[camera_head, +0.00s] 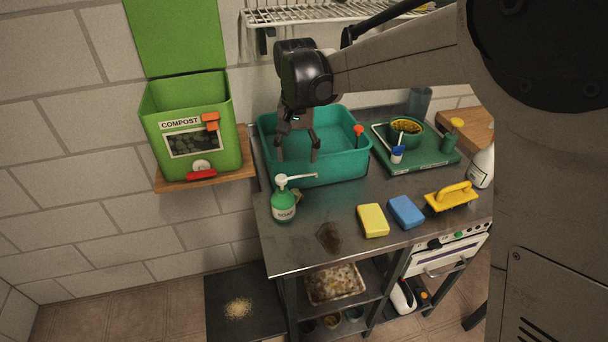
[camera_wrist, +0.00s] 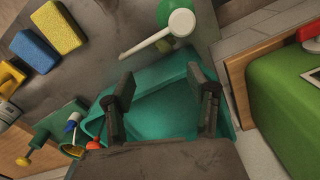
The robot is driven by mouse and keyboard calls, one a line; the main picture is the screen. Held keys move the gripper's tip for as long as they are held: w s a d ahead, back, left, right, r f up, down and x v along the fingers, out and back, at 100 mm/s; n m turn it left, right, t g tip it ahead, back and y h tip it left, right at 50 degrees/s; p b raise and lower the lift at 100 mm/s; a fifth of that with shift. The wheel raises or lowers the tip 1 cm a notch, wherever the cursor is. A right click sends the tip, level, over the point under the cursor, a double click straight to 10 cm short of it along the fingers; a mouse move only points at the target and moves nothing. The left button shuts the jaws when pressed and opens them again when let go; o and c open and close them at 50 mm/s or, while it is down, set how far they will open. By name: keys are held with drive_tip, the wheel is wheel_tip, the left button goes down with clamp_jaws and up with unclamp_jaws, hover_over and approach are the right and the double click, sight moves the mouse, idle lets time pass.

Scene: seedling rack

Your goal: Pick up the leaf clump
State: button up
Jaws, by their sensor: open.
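A small dark-green bit that may be the leaf clump (camera_head: 298,194) shows just right of the soap bottle (camera_head: 284,206) on the metal worktop. My gripper (camera_head: 298,156) points down over the teal basin (camera_head: 340,177), behind the soap bottle. Its two fingers are apart with nothing between them; the wrist view also shows the open fingers (camera_wrist: 161,80) over the basin.
The white pump spout (camera_wrist: 155,36) reaches close to the basin's near edge. A yellow sponge (camera_head: 373,220), a blue sponge (camera_head: 406,211) and a dark stain (camera_head: 329,237) lie in front. A green compost bin (camera_head: 190,150) stands left. A green tray (camera_head: 415,160) is right.

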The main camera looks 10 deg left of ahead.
hover_over(295, 192)
drive_tip(key=f, duration=0.8)
drive_tip(key=shift+d+f, duration=0.3)
drive_tip(key=shift+d, duration=0.05)
drive_tip(key=shift+a+f, duration=0.2)
drive_tip(key=shift+f, duration=1.15)
drive_tip(key=shift+a+f, duration=0.2)
drive_tip(key=shift+f, duration=1.1)
drive_tip(key=c, duration=0.8)
